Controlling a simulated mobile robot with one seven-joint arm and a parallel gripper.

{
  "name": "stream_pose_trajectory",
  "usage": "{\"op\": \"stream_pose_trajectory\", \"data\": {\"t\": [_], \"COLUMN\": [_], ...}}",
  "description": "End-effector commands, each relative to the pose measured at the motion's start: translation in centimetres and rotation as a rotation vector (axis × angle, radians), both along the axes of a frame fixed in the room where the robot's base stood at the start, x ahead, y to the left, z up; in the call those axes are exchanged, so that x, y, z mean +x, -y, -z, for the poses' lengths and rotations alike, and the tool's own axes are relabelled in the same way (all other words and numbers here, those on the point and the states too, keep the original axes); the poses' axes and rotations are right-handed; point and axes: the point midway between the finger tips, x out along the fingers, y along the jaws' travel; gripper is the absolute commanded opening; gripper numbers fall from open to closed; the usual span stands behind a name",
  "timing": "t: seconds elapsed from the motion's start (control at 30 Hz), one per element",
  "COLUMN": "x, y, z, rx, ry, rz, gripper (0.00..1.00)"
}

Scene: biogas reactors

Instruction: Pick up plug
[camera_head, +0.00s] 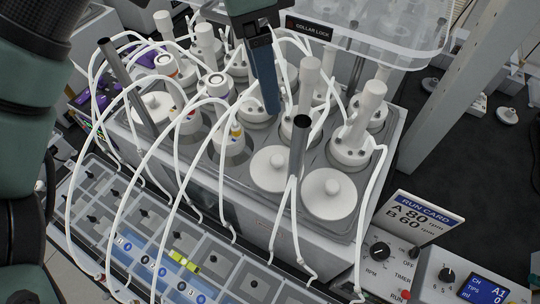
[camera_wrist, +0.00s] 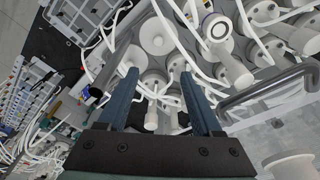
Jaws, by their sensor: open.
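No part is marked as the plug, so I cannot tell which one it is. My gripper (camera_head: 268,108) points down over the middle of the block, among the white capped vessels and tubes. In the wrist view, its two blue fingers (camera_wrist: 159,74) stand apart with nothing visibly clamped between them. The exact fingertip height is unclear.
Tall white motor heads (camera_head: 369,105) stand around the gripper. White hoses (camera_head: 220,165) arch over the front. A dark grey tube (camera_head: 299,140) stands upright near the lids. A clear collar-lock cover (camera_head: 385,35) is behind. A run card (camera_head: 424,219) and control panel are at front right.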

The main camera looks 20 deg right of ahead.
Motion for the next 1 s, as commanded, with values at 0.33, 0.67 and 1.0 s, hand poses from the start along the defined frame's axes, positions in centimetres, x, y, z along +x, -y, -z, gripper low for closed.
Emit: {"op": "stream_pose_trajectory", "data": {"t": [0.33, 0.67, 1.0], "x": [0.0, -0.1, -0.1], "y": [0.1, 1.0, 1.2], "z": [4.5, 9.5, 12.4], "rx": [-0.002, -0.004, -0.001], "ry": [0.001, -0.003, 0.000], "rz": [0.000, 0.002, -0.001], "gripper": [0.67, 0.67, 0.67]}}
